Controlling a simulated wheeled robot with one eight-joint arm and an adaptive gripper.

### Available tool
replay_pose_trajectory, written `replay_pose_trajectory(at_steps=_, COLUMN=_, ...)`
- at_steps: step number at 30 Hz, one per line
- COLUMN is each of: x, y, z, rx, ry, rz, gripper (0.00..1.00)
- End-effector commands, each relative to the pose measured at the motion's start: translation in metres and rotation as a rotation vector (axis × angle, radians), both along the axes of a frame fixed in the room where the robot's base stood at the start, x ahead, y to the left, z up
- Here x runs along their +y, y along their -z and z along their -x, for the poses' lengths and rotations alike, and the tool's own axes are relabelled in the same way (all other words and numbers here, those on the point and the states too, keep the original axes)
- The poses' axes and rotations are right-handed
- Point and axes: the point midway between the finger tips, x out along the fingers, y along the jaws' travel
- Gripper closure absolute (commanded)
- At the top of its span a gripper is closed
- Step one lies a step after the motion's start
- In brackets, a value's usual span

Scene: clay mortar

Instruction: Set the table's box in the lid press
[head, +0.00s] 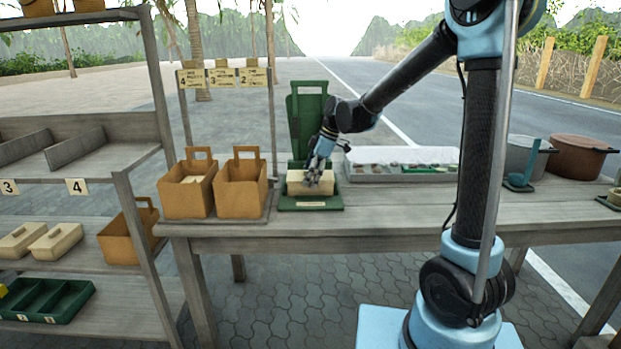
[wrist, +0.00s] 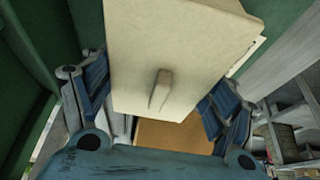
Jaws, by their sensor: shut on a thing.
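The box (head: 311,187) is pale cream and sits at the green lid press (head: 313,203) on the table. Its far parts are partly hidden by my gripper. My gripper (head: 318,172) is over the box, shut on it. In the wrist view the cream box (wrist: 180,40) with a small raised tab lies between the blue fingers of my gripper (wrist: 155,95). The press's tall green back plate (head: 307,110) stands upright behind the box. I cannot tell whether the box rests fully on the press base.
Two brown carriers (head: 187,190) stand left of the press on the table. A grey tray (head: 400,165) with small items lies to the right, then a blue ladle (head: 524,180) and pots (head: 577,157). A shelf (head: 80,270) with cream boxes stands at the left.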

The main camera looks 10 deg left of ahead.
Motion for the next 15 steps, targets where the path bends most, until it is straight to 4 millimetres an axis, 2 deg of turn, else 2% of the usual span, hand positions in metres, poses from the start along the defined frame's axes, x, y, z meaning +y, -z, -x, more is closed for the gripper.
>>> replay_pose_trajectory(at_steps=6, x=0.0002, y=0.0018, z=0.0, rx=0.0, ry=0.0, rz=0.0, gripper=0.47)
replay_pose_trajectory(at_steps=7, x=0.0002, y=0.0014, z=0.0, rx=0.0, ry=0.0, rz=0.0, gripper=0.15)
replay_pose_trajectory(at_steps=9, x=0.0002, y=0.0013, z=0.0002, rx=0.0, ry=0.0, rz=0.0, gripper=0.01)
replay_pose_trajectory(at_steps=15, x=0.0007, y=0.0013, z=0.0003, rx=0.0, ry=-0.001, rz=0.0, gripper=0.01)
